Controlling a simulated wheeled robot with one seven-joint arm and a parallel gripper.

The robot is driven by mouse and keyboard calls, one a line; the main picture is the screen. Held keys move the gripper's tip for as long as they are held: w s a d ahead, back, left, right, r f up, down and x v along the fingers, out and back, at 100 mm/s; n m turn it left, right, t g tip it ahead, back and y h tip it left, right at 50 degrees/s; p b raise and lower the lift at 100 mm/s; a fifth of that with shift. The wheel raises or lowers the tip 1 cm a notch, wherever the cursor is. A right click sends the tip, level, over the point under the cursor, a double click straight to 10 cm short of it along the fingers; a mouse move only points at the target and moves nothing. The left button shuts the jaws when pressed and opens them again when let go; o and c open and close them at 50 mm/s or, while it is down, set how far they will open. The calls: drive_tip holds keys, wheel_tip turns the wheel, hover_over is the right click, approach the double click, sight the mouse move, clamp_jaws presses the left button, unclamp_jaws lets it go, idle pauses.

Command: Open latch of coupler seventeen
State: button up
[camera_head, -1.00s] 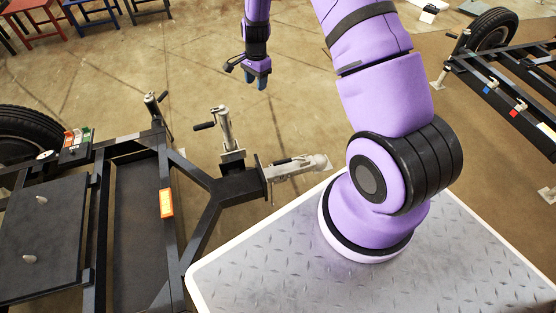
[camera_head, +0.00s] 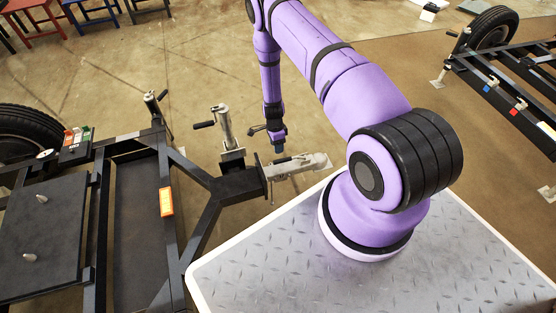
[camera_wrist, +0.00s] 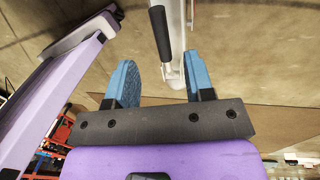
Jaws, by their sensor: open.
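The silver trailer coupler (camera_head: 305,165) sticks out to the right from the front of a black trailer frame, beside the edge of my metal deck. My gripper (camera_head: 279,150) points down, just above and behind the coupler's base. In the wrist view, my gripper (camera_wrist: 161,82) has its two blue fingers apart with nothing clearly held between them. A black lever grip (camera_wrist: 159,33) and a pale metal body (camera_wrist: 176,40) lie beyond the fingertips; they look like the coupler and its latch. I cannot tell whether a finger touches them. No coupler number is readable.
A jack post (camera_head: 224,127) with a crank stands left of my gripper. The black trailer frame (camera_head: 200,222) bears an orange reflector (camera_head: 166,202). A second trailer (camera_head: 510,85) is at the far right. Open concrete floor lies behind the coupler.

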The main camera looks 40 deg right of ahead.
sight(278, 160)
drive_tip(key=f, duration=0.3)
drive_tip(key=s+f, duration=0.1)
drive_tip(key=f, duration=0.4)
drive_tip(key=shift+s+a+f, duration=0.2)
drive_tip(key=shift+s+f, duration=0.1)
clamp_jaws()
